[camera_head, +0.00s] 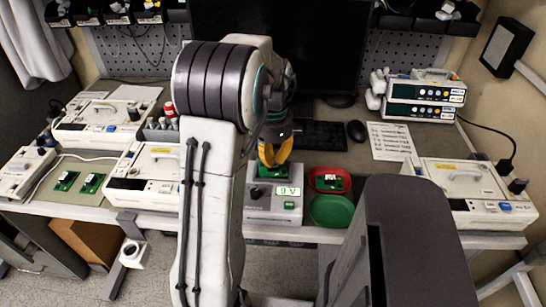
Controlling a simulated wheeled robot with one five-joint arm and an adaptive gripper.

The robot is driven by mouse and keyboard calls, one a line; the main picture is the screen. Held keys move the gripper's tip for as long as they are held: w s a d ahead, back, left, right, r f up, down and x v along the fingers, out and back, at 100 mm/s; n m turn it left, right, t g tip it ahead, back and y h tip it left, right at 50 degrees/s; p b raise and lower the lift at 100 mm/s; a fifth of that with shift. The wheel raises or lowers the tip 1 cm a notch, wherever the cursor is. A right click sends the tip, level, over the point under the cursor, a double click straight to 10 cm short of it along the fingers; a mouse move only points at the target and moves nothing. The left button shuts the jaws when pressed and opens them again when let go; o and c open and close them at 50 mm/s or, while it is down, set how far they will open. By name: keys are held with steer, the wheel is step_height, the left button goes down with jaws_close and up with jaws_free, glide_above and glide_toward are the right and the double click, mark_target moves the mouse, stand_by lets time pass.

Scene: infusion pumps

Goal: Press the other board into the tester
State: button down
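The tester (262,212) is a pale box at the front middle of the bench, with a lit display reading what looks like "9V" and a green button. A green board (271,171) shows at its top, directly below my gripper. My gripper (273,162) has yellow fingers pointing down over the tester's top. The fingertips are at or close to this board; I cannot tell whether they touch or grip it. Another green board (333,182) lies in the red dish (316,174) right of the tester. The green dish (331,211) in front of it looks empty.
Two green boards (91,183) lie on a mat at the left. White pumps stand at the left (143,185) and right (470,182). A keyboard (318,134), mouse (356,130) and paper sheet (391,142) lie behind. A dark monitor (330,45) stands at the back.

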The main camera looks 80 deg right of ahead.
steer(key=shift+f, duration=0.4)
stand_by(0.4)
steer(key=shift+r+p, duration=2.75)
steer(key=shift+r, duration=0.85)
